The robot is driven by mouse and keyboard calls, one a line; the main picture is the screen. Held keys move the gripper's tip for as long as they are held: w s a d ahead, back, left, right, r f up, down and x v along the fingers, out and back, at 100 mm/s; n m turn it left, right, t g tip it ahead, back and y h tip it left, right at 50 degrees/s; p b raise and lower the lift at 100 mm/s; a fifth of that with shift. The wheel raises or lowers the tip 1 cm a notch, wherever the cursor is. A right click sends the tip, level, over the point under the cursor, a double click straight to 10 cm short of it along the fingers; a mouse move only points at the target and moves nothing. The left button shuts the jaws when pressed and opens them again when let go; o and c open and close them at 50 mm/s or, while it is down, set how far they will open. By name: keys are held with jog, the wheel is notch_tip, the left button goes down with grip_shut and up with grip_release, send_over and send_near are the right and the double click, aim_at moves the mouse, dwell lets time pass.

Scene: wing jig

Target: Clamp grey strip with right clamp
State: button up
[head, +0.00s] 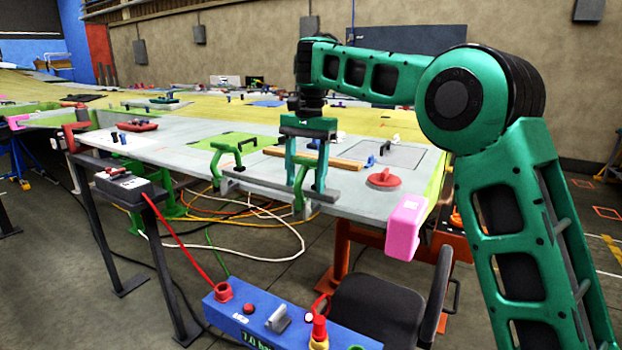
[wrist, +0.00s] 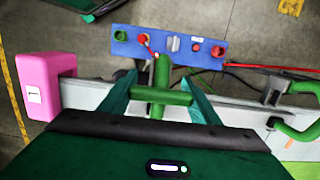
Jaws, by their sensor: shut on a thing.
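The green right clamp (head: 299,190) stands at the front edge of the table. The grey strip (head: 256,191) lies along the front edge, below the clamps. The left clamp (head: 224,158) stands to the left of my gripper. Whether the right clamp's jaw presses on the strip cannot be told.
A pink block (head: 406,226) sits at the table's right corner. A wooden bar (head: 312,157) and a red disc (head: 384,179) lie on the table near my gripper. A blue box (head: 262,320) with knobs and a dark chair (head: 384,305) stand in front. Hoses hang below.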

jog(key=shift+w+d, duration=0.1)
jog(key=shift+w, duration=0.1)
jog(key=o, duration=1.5)
jog(key=shift+w, duration=0.1)
jog(key=r, duration=0.6)
jog(key=w+r, duration=0.1)
jog(key=r, duration=0.2)
jog(key=shift+d+r, duration=0.15)
jog(key=shift+d, duration=0.1)
jog(key=shift+r, duration=0.7)
jog(key=shift+d, duration=0.15)
